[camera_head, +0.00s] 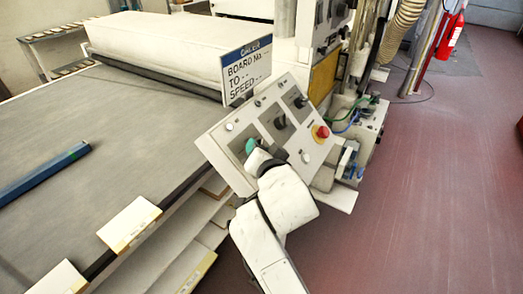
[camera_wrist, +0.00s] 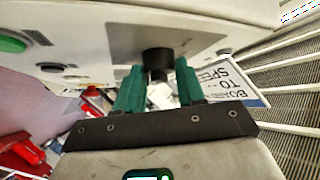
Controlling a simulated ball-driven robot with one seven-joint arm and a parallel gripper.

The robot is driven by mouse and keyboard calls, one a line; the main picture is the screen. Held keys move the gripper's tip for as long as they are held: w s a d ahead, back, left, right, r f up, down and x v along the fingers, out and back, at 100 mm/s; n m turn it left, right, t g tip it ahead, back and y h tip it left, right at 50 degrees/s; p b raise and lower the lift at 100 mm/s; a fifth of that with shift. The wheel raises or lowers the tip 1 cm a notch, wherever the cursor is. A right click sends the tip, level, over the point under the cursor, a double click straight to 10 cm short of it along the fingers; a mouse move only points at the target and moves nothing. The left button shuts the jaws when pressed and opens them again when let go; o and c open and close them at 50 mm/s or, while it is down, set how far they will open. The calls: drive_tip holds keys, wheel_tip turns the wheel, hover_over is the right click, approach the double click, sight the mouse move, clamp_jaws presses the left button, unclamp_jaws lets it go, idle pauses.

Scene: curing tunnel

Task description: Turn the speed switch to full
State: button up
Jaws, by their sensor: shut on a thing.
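A tilted pale control panel (camera_head: 225,140) carries several dark rotary switches. The upper one (camera_head: 300,101) and the middle one (camera_head: 280,122) are clear of my arm. My gripper (camera_head: 251,146) is at the lower-left part of the panel, and its wrist covers the panel's lower edge. In the wrist view, the green fingers of my gripper (camera_wrist: 157,84) stand on both sides of a black knob (camera_wrist: 157,58) and are shut on it. Its pointer direction is hidden, and I cannot read any switch label to tell which is the speed switch.
A red stop button (camera_head: 321,132) on yellow sits right of my gripper. A sign (camera_head: 246,72) reading BOARD No., TO, SPEED stands behind the panel. A wide conveyor belt (camera_head: 95,120) lies left, with a blue bar (camera_head: 45,172) on it. The reddish floor (camera_head: 430,200) at right is clear.

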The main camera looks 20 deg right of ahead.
drive_tip(key=shift+m+g+h, duration=0.3)
drive_tip(key=shift+m+g, duration=0.1)
drive_tip(key=shift+m, duration=0.1)
drive_tip(key=o, duration=1)
drive_tip(key=b+v, duration=0.1)
drive_tip(key=v, duration=0.9)
drive_tip(key=shift+s+a+r+b, duration=0.1)
drive_tip(key=shift+s+a+b, duration=0.05)
drive_tip(key=shift+s+b, duration=0.2)
